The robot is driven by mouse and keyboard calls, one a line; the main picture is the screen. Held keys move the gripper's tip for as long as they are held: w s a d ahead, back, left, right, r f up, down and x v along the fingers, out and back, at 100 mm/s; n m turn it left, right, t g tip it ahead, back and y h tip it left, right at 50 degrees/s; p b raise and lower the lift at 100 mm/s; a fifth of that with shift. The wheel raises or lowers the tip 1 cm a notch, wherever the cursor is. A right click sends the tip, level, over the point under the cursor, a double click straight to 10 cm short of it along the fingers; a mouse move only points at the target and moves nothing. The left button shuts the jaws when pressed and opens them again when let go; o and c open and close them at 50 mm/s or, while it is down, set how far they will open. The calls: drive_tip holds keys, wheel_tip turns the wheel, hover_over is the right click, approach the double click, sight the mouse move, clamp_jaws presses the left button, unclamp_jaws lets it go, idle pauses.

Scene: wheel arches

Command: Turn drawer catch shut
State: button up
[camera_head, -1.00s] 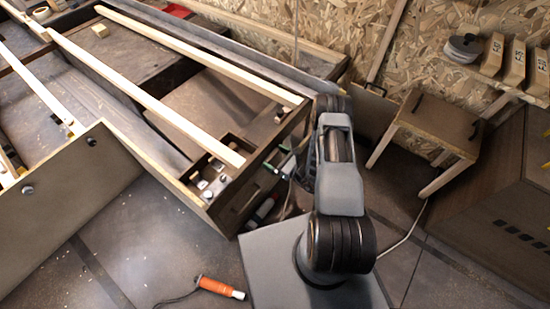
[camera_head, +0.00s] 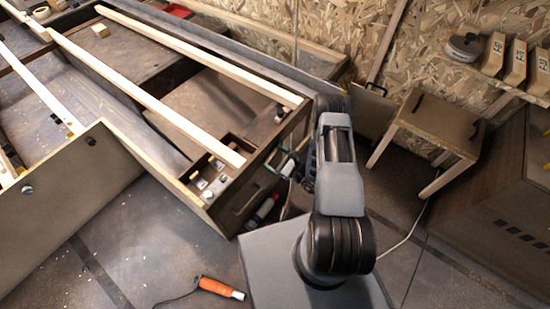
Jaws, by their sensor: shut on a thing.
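A wooden drawer front (camera_head: 243,203) sits in the near end of the long dark frame, with a cut-out grip in it. It looks closed, flush with the frame. My gripper (camera_head: 279,166) is at the frame's end face, just right of the drawer front, at the small dark catch. The jaws are shut on the catch, but they are tiny here and my own arm covers part of the area. The catch's exact angle cannot be made out.
A shallow tray with small parts (camera_head: 208,180) lies inside the frame. A small wooden stool (camera_head: 435,128) stands right of my arm. An orange-handled tool (camera_head: 220,288) with a cable lies on the floor. A tilted panel (camera_head: 60,205) is at left.

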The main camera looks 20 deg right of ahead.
drive_tip(key=n, duration=0.4)
drive_tip(key=shift+a+f+n+b, duration=0.1)
drive_tip(key=shift+n+b, duration=0.2)
drive_tip(key=shift+b, duration=0.1)
drive_tip(key=n, duration=0.3)
drive_tip(key=shift+s+f+n+b, duration=0.1)
drive_tip(key=shift+n+b, duration=0.2)
drive_tip(key=shift+b, duration=0.1)
drive_tip(key=n+b, duration=0.1)
drive_tip(key=n, duration=0.3)
drive_tip(key=shift+a+f, duration=0.1)
drive_tip(key=shift+n+b, duration=0.4)
drive_tip(key=shift+n, duration=1.2)
drive_tip(key=shift+s, duration=0.1)
drive_tip(key=o, duration=0.6)
